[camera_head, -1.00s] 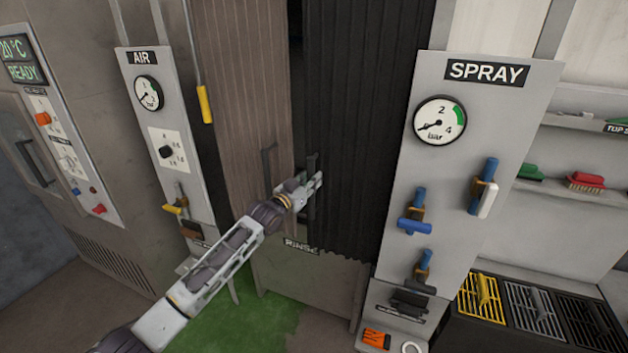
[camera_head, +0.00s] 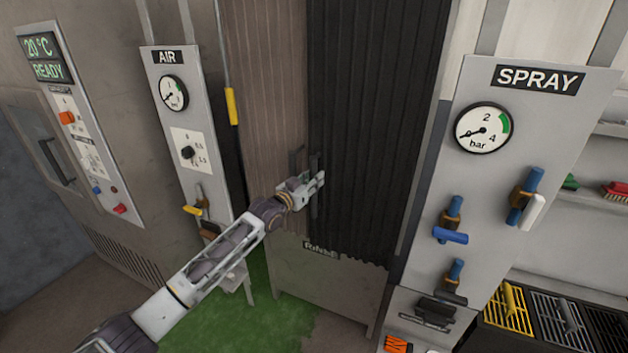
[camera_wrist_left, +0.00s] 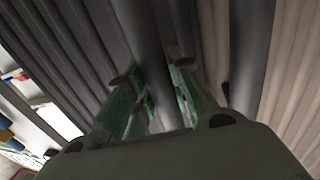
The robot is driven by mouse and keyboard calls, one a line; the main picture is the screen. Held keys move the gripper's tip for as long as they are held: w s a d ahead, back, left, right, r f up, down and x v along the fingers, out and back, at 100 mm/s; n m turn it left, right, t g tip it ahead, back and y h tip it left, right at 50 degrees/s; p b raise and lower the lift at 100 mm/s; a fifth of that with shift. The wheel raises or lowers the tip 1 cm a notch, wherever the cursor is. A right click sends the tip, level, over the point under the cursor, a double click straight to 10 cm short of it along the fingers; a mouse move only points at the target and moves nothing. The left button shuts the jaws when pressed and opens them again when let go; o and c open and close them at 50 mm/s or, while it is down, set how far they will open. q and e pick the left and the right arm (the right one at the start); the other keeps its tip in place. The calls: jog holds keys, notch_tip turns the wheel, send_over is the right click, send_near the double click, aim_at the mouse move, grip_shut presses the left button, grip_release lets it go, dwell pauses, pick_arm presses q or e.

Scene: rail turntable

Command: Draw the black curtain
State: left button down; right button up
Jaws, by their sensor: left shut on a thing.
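The black curtain (camera_head: 375,120) hangs in pleats in the middle of the head view. Its left edge meets the brown curtain (camera_head: 265,90), and no clear gap shows between them. A dark upright handle (camera_head: 314,208) is at the black curtain's left edge. My left gripper (camera_head: 314,182) is at this handle, shut on it. In the left wrist view, the left gripper's fingers (camera_wrist_left: 152,80) are on either side of a dark upright bar, with black pleats left and brown pleats right. The exact contact is hard to see. My right gripper is not in view.
The AIR panel (camera_head: 188,120) stands to the left with valve levers. The SPRAY panel (camera_head: 500,180), with protruding blue handles, stands close to the right of the black curtain. A RINSE basin (camera_head: 335,290) is below the curtains. Green floor (camera_head: 235,325) lies in front.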

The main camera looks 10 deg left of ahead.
pick_arm(q)
jog(key=c, duration=1.3)
grip_release()
jog(key=shift+w+a, duration=0.15)
jog(key=shift+a, duration=0.15)
jog(key=shift+o, duration=0.2)
jog(key=shift+s, duration=0.2)
jog(key=v, duration=1.1)
jog(key=shift+s+a, duration=0.25)
jog(key=shift+s, duration=0.05)
jog(key=shift+r+m, duration=0.1)
jog(key=shift+m, duration=0.2)
